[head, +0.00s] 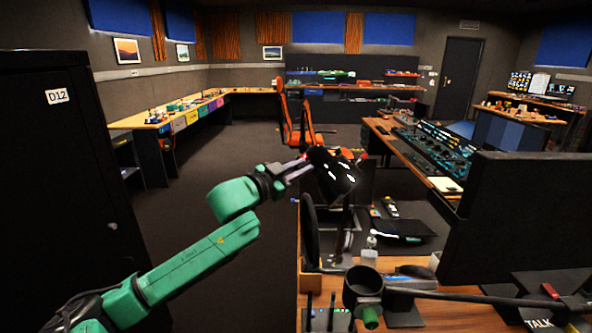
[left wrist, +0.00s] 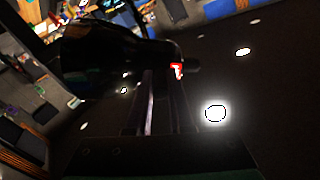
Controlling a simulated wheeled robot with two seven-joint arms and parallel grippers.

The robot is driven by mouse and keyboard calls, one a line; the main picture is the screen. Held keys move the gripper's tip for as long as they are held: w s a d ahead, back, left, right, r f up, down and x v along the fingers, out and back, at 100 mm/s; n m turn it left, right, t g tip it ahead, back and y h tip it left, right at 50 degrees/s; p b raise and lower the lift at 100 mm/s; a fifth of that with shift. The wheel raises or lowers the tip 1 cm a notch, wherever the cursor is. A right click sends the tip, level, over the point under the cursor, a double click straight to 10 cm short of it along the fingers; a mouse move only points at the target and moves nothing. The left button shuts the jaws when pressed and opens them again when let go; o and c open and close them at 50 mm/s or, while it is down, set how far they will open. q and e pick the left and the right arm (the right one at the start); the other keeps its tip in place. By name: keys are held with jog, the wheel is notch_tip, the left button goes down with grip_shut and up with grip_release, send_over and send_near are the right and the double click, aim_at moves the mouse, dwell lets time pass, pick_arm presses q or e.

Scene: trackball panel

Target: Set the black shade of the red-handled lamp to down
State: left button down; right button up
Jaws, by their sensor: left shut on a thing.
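The lamp's black shade (head: 335,182) is at the centre of the head view, above the desk, with bright highlights on its surface. It looks tilted; I cannot tell exactly which way its mouth faces. My left gripper (head: 304,169) reaches it from the left and is shut at its near side. In the left wrist view the dark shade (left wrist: 110,55) fills the upper left. A small red handle (left wrist: 177,70) shows at the tips of the left gripper (left wrist: 172,85), whose fingers hide part of it. My right gripper is not in view.
A black cup-shaped head with a green knob (head: 370,317) is at the front on a dark boom. A large dark monitor (head: 530,220) stands at the right. A black cabinet (head: 45,190) fills the left. The carpet (head: 220,165) is clear between.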

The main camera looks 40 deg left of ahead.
pick_arm(q)
jog(key=shift+d+r+m, duration=0.1)
jog(key=shift+r+m, duration=0.1)
jog(key=shift+m, duration=0.6)
jog(key=shift+d+r+m+p, duration=0.1)
jog(key=shift+m+p, duration=0.6)
jog(key=shift+m, duration=0.4)
jog(key=shift+d+r+m+p, duration=0.15)
jog(key=shift+m+p, duration=0.1)
jog(key=shift+m, duration=0.5)
jog(key=shift+d+m+p, duration=0.1)
jog(key=shift+m+p, duration=0.15)
jog(key=shift+m, duration=0.5)
jog(key=shift+d+m, duration=0.15)
jog(key=shift+m, duration=0.65)
jog(key=shift+m+p, duration=0.4)
jog(key=shift+m, duration=0.1)
jog(key=c, duration=0.8)
grip_release()
jog(key=shift+d, duration=0.1)
jog(key=shift+s, duration=0.1)
